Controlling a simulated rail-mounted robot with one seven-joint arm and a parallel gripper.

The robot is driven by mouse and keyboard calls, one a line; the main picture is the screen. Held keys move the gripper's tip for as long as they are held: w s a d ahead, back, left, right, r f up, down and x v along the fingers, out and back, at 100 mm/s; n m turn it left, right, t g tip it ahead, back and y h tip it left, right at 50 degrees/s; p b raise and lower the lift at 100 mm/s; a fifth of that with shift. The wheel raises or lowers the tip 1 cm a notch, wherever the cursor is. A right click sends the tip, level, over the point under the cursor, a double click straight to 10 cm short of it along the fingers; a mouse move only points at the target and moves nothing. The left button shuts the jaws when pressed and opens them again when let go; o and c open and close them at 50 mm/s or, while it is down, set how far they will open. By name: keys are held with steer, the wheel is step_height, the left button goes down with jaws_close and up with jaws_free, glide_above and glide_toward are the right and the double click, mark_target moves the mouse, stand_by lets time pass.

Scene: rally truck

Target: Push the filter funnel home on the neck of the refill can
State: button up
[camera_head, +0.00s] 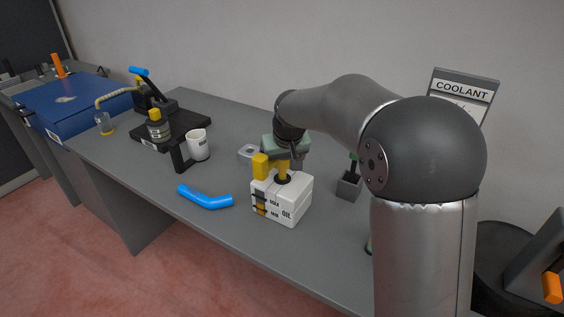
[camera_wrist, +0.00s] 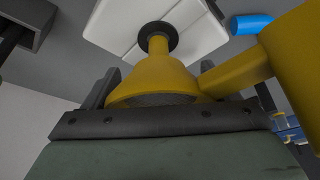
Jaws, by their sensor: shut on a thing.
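The refill can (camera_head: 283,203) is a white box marked OIL, standing upright on the bench. It also shows in the wrist view (camera_wrist: 118,28). The yellow filter funnel (camera_head: 283,173) stands over the can's dark round neck; in the wrist view the funnel (camera_wrist: 152,75) narrows to a stem that meets the black neck ring (camera_wrist: 158,37). I cannot tell how deep the stem sits. A thick yellow side grip (camera_head: 261,164) joins the funnel. My gripper (camera_head: 284,160) is shut on the funnel from above, its fingers around the wide end.
A bent blue hose (camera_head: 206,198) lies left of the can. A white mug (camera_head: 198,145) and a black tray (camera_head: 172,130) with fittings stand farther left. A small grey holder (camera_head: 349,186) is to the right. Bench in front of the can is clear.

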mark_target(282, 171)
steer(key=shift+r, duration=0.3)
steer(key=shift+f+b, duration=1.25)
steer(key=shift+f, duration=0.55)
steer(key=o, duration=1)
steer(key=shift+f, duration=0.15)
steer(key=shift+a+r+p, duration=0.1)
steer(key=shift+r+p, duration=0.3)
steer(key=shift+r, duration=0.15)
steer(key=shift+r+p, duration=2)
steer(key=shift+r, duration=1.1)
